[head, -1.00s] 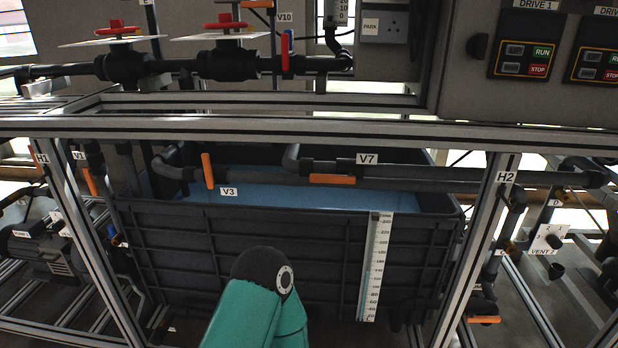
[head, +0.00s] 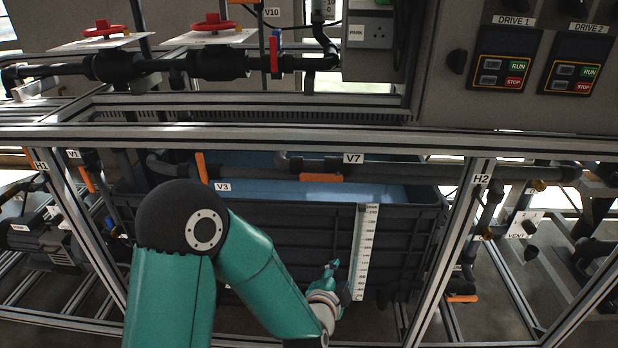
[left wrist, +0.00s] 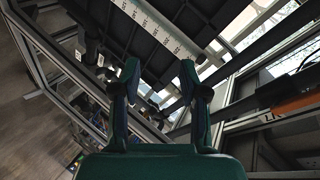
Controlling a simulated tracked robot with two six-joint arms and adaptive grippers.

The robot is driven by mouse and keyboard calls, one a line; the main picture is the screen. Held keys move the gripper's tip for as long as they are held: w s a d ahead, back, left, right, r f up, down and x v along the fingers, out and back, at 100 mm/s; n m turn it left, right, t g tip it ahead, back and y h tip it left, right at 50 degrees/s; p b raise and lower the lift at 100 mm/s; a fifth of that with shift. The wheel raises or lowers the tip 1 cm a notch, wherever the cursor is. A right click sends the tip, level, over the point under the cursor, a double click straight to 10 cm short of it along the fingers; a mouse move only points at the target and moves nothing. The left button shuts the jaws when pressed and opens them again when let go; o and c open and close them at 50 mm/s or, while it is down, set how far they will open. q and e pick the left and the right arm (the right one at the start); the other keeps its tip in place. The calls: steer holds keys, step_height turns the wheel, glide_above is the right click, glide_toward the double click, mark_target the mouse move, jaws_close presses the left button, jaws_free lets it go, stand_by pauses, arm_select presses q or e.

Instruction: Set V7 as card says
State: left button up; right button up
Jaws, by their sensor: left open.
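The V7 label (head: 353,158) sits on a dark pipe above the tank. An orange lever (head: 320,178) just below and left of it lies level along the pipe. My left gripper (head: 335,273) is in front of the tank wall, well below the lever and left of the scale strip. In the left wrist view my left gripper (left wrist: 160,76) has its two fingers spread with nothing between them. An orange handle (left wrist: 297,103) shows at that view's right edge; I cannot tell which valve it belongs to. I see no card with readable settings. My right gripper is out of view.
The V3 lever (head: 202,168) stands upright on the pipe to the left. The tank (head: 410,235) holds bluish water. A frame rail (head: 300,140) runs above the pipes, and the H2 post (head: 452,250) stands to the right. A scale strip (head: 362,250) hangs on the tank front.

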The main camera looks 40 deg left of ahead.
mark_target(312, 180)
arm_select(q)
steer(key=s+a+r+m+t+y+p, duration=0.1)
steer(key=a+r+m+y, duration=0.15)
steer(key=r, duration=0.65)
steer(key=a+r+m+t+y+p, duration=0.1)
steer(key=a+r+t+y, duration=0.2)
steer(key=r, duration=0.6)
steer(key=shift+g, duration=0.7)
steer(key=shift+s+a+p+x, duration=0.1)
steer(key=shift+a+p+x, duration=0.1)
steer(key=shift+x, duration=1.5)
steer(key=shift+s+a+p+x, duration=0.1)
steer(key=shift+a+p+x, duration=0.05)
steer(key=shift+x, duration=1.55)
steer(key=shift+s+a+p+x, duration=0.1)
steer(key=shift+a+p+x, duration=0.1)
steer(key=shift+x, duration=1.5)
steer(key=shift+r, duration=0.1)
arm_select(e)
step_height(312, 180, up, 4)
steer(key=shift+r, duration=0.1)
arm_select(q)
jaws_close()
